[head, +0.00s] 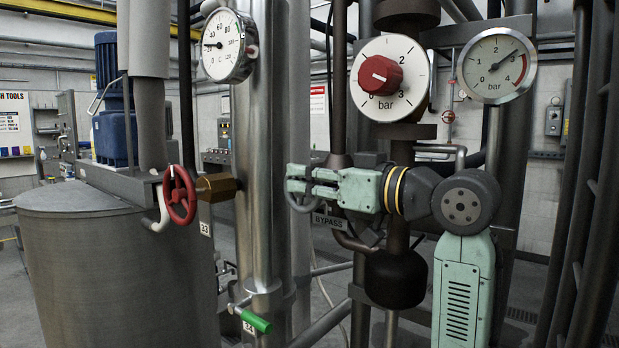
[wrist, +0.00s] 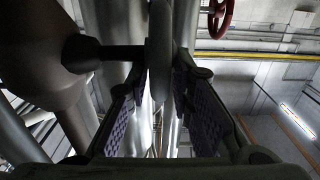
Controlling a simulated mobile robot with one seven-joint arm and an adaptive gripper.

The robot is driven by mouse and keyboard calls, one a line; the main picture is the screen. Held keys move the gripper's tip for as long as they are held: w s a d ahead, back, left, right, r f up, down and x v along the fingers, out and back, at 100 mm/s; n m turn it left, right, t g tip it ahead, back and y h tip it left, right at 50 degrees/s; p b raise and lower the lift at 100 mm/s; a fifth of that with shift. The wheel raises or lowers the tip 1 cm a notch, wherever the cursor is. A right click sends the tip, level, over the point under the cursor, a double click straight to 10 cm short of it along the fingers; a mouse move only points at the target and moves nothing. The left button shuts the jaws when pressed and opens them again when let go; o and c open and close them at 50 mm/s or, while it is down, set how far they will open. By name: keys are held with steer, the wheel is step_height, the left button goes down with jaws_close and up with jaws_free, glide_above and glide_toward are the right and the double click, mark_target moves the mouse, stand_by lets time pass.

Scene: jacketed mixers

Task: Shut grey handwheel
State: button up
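The grey handwheel (wrist: 160,50) shows nearly edge-on in the wrist view, on a dark stem (wrist: 95,55) coming from the left. Its rim reaches down between the two purple-padded fingers of my gripper (wrist: 165,112). The fingers are apart, with gaps visible on both sides of the rim, so the gripper is open around it and not clamped. The handwheel is hard to make out there, largely hidden by the gripper.
A red handwheel (head: 180,195) is on the left, and it seems to show in the wrist view (wrist: 220,15). A green-handled lever (head: 255,320) sits below. Gauges (head: 228,46) and a red-knobbed dial (head: 388,78) are above. Vertical pipes crowd both sides of my arm.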

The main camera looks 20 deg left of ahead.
jaws_close()
steer(key=shift+f, duration=0.1)
steer(key=f+y+b, duration=0.1)
steer(key=b, duration=0.3)
steer(key=shift+d+t+y, duration=0.1)
steer(key=shift+t+y, duration=0.2)
steer(key=shift+y, duration=0.1)
steer(key=y+b, duration=0.2)
steer(key=b, duration=0.1)
steer(key=t+b, duration=0.1)
steer(key=b, duration=0.1)
steer(key=shift+s+d+f+y, duration=0.15)
steer(key=shift+d+f+y, duration=0.1)
steer(key=shift+y, duration=0.15)
steer(key=y+b, duration=0.2)
steer(key=b, duration=0.1)
steer(key=shift+t, duration=0.4)
steer(key=shift+b, duration=0.3)
steer(key=shift+d+r+y, duration=0.1)
steer(key=shift+r+y, duration=0.05)
steer(key=shift+y, duration=0.25)
